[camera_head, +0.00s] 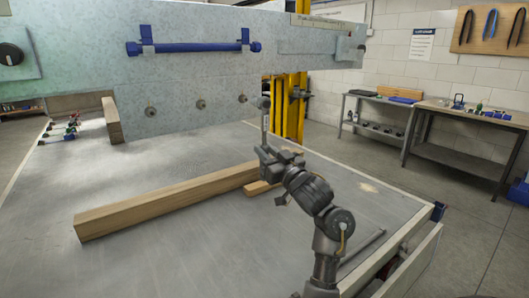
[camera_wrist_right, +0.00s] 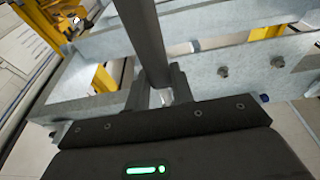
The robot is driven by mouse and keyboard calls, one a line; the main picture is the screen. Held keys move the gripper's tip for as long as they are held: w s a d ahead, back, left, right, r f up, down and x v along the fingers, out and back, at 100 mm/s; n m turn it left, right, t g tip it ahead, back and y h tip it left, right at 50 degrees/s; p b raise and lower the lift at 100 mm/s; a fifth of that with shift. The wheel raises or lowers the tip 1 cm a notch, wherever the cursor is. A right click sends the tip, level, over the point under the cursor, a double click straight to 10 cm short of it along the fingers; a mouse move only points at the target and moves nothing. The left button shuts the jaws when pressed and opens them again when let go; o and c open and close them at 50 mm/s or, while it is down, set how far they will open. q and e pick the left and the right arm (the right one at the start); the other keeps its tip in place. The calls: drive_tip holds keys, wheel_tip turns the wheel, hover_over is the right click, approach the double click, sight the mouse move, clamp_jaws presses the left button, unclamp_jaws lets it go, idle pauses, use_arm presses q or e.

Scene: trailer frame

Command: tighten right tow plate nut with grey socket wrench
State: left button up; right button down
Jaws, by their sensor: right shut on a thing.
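My right gripper (camera_head: 270,152) is shut on the grey socket wrench (camera_head: 264,122), which stands nearly upright with its head at the trailer frame's lower edge. The wrench handle also shows between the fingers in the right wrist view (camera_wrist_right: 146,40). The galvanized trailer frame (camera_head: 200,78) carries a row of nuts: one at left (camera_head: 151,111), one in the middle (camera_head: 201,104) and one farther right (camera_head: 243,98). The wrench head is at the row's right end and hides what is behind it; I cannot tell whether it sits on a nut. My left gripper is out of view.
A long wooden beam (camera_head: 160,205) lies on the grey table (camera_head: 190,250) below the frame, left of my right arm. Several tools (camera_head: 62,130) lie at the table's left. Workbenches (camera_head: 465,115) stand at the right wall.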

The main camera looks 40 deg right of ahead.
drive_tip(key=s+a+f+n+y, duration=0.2)
drive_tip(key=s+a+f+y, duration=0.15)
drive_tip(key=a+f, duration=0.9)
drive_tip(key=s+a+f+h, duration=0.1)
drive_tip(key=s+a+f, duration=0.3)
drive_tip(key=s, duration=0.4)
drive_tip(key=s+a+f+m+h, duration=0.1)
drive_tip(key=s+a+f, duration=0.3)
drive_tip(key=s, duration=0.5)
wheel_tip(320, 180, down, 2)
drive_tip(key=shift+s+m+h, duration=0.15)
drive_tip(key=shift+m+h, duration=0.15)
drive_tip(key=shift+h, duration=0.05)
